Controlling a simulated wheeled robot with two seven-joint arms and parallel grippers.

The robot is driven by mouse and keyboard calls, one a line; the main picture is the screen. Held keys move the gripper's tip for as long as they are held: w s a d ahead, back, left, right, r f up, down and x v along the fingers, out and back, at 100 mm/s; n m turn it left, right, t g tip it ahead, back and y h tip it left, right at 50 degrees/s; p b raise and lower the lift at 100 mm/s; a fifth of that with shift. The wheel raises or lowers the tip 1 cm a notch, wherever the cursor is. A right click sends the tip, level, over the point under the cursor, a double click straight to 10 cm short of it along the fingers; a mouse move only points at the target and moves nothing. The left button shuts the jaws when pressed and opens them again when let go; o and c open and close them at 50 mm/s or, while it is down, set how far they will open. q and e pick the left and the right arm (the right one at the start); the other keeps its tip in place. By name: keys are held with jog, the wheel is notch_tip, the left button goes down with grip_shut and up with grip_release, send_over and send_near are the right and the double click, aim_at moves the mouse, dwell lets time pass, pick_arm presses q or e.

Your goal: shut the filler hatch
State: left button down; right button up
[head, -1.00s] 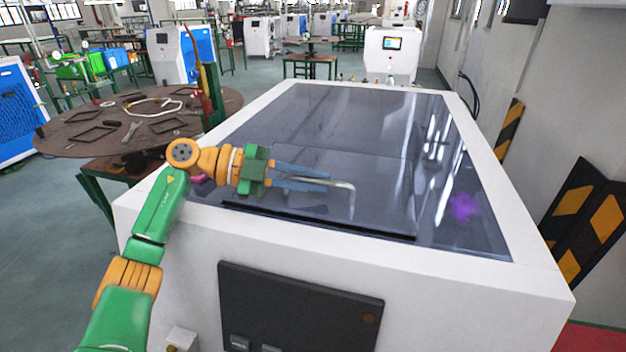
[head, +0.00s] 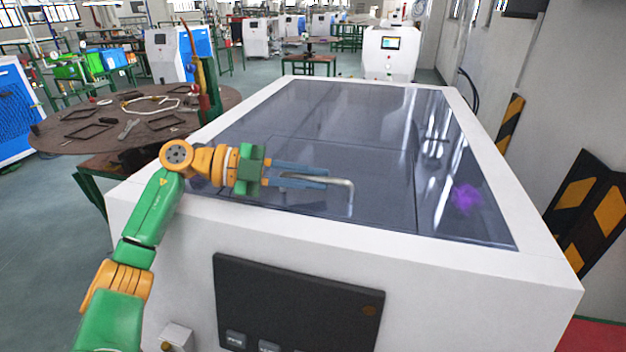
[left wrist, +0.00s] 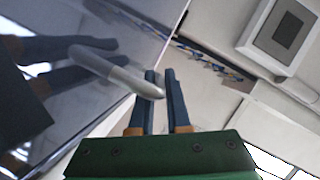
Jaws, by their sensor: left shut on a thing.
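The filler hatch (head: 345,148) is a dark glossy panel in the top of the white generator housing. It lies level with the surrounding dark top, and no black gap shows along its front edge. A bent metal handle (head: 351,197) stands on it near the front. My left gripper (head: 326,178) reaches in from the left and is shut on the handle. In the left wrist view the handle (left wrist: 115,72) passes at the blue fingers (left wrist: 160,78), beside the reflecting panel. My right gripper is in neither view.
The white housing (head: 420,262) has a black control panel (head: 295,305) on its front. A round brown table (head: 90,125) with loose parts stands at the left. A wall with striped boards (head: 600,215) is close on the right.

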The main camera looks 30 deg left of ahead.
pick_arm(q)
jog(key=c, duration=1.2)
grip_release()
jog(key=shift+f, duration=0.25)
jog(key=shift+o, duration=0.2)
jog(key=shift+a, duration=0.3)
jog(key=b+v, duration=0.2)
jog(key=v, duration=0.5)
jog(key=shift+s+a, duration=0.15)
